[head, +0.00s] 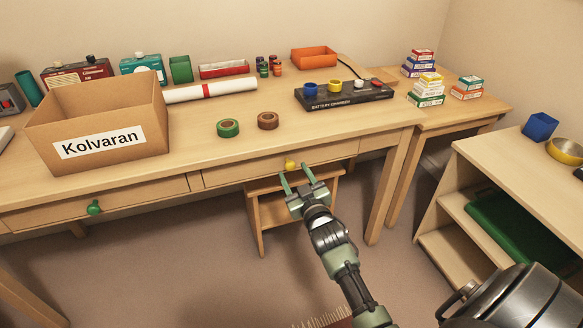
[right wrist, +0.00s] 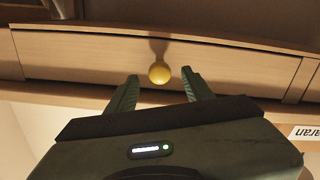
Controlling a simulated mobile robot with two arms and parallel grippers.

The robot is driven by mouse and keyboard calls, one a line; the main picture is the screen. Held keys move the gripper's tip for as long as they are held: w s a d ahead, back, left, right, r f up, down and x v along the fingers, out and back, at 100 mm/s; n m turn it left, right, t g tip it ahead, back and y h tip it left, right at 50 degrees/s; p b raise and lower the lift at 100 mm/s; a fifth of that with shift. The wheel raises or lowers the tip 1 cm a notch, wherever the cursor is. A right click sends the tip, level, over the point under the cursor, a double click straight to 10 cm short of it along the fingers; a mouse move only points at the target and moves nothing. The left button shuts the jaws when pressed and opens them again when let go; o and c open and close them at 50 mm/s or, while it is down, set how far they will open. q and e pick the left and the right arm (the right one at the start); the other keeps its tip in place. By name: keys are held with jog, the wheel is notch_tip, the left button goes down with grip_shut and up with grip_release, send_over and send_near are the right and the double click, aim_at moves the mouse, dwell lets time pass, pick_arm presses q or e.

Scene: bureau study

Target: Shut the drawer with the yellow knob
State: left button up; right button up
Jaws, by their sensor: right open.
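The yellow knob (head: 290,165) sits on the front of the right-hand desk drawer (head: 240,172). The drawer front looks nearly in line with the desk's front; I cannot tell how far, if at all, it stands out. My right gripper (head: 296,174) is open and empty, its two fingers pointing at the knob. In the right wrist view the yellow knob (right wrist: 159,73) shows between the fingertips of my right gripper (right wrist: 160,77), with the drawer front (right wrist: 90,55) behind it. I cannot tell whether the fingers touch anything. My left gripper is not in view.
A second drawer with a green knob (head: 94,208) is at the left. A cardboard box (head: 140,105) labelled Kolvaran, tape rolls (head: 228,128) and a battery charger (head: 343,97) stand on the desk. A small stool (head: 275,212) is below the drawer. A shelf unit (head: 455,205) is at the right.

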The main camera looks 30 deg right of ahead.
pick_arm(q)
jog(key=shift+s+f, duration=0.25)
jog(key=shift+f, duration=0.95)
pick_arm(e)
jog(key=v, duration=0.4)
jog(key=shift+s+a, duration=0.1)
jog(key=shift+s, duration=0.1)
